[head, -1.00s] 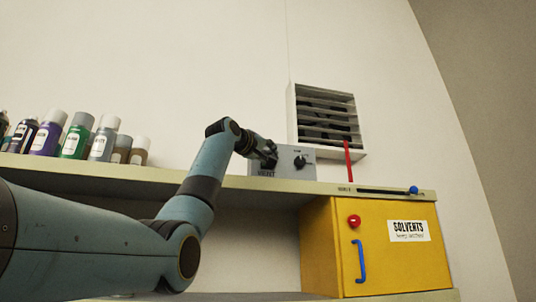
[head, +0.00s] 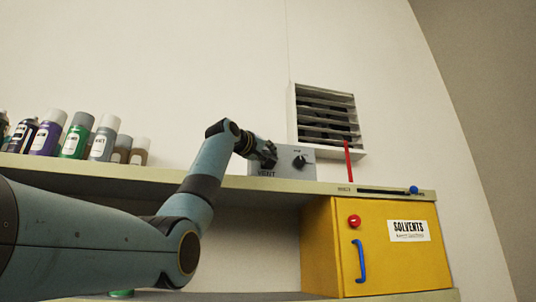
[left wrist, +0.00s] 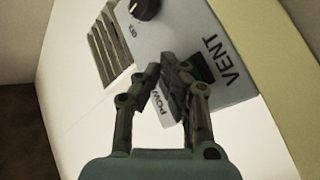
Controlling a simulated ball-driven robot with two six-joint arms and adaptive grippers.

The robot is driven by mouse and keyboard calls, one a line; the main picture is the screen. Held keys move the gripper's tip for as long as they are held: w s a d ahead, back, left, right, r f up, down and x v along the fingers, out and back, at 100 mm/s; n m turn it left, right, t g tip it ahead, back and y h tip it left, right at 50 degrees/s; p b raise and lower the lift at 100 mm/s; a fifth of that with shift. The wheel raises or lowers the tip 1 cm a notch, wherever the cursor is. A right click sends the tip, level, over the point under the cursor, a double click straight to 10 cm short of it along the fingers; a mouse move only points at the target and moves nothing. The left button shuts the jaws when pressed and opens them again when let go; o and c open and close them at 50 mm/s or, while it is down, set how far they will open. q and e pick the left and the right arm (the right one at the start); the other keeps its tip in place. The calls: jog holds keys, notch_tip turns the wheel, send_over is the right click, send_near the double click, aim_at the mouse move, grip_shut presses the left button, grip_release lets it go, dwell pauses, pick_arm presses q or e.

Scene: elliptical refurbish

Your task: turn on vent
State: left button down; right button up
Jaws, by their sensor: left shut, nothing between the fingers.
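The grey vent control box (head: 288,172) stands on the shelf, with a black knob (head: 300,162) on its face and the label VENT low on it. In the left wrist view the box (left wrist: 182,32) shows a knob (left wrist: 146,8), a partly covered label starting POW, and a green patch (left wrist: 202,70) by a dark switch-like part. My left gripper (head: 272,158) is at the box's left part. Its shut, empty fingertips (left wrist: 168,74) overlap the switch area and partly hide it; contact cannot be told. My right gripper is not in view.
A slatted vent grille (head: 325,101) is on the wall, with a red strip (head: 348,161) below it. A slider with a blue knob (head: 413,190) runs along the shelf edge. Below is a yellow solvents cabinet (head: 385,268). Several bottles (head: 75,138) stand on the shelf at left.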

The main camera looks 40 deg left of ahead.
pick_arm(q)
jog(key=shift+d, duration=0.1)
jog(key=shift+s+d+f+b, duration=0.15)
jog(key=shift+s+d+b, duration=0.45)
jog(key=shift+b, duration=0.1)
jog(key=shift+s+d+f+b, duration=0.2)
jog(key=shift+s+d+b, duration=0.6)
jog(key=shift+d+b, duration=0.15)
jog(key=shift+s+d+f+b, duration=0.15)
jog(key=shift+s+d+b, duration=0.6)
jog(key=shift+d+b, duration=0.15)
jog(key=shift+f, duration=0.1)
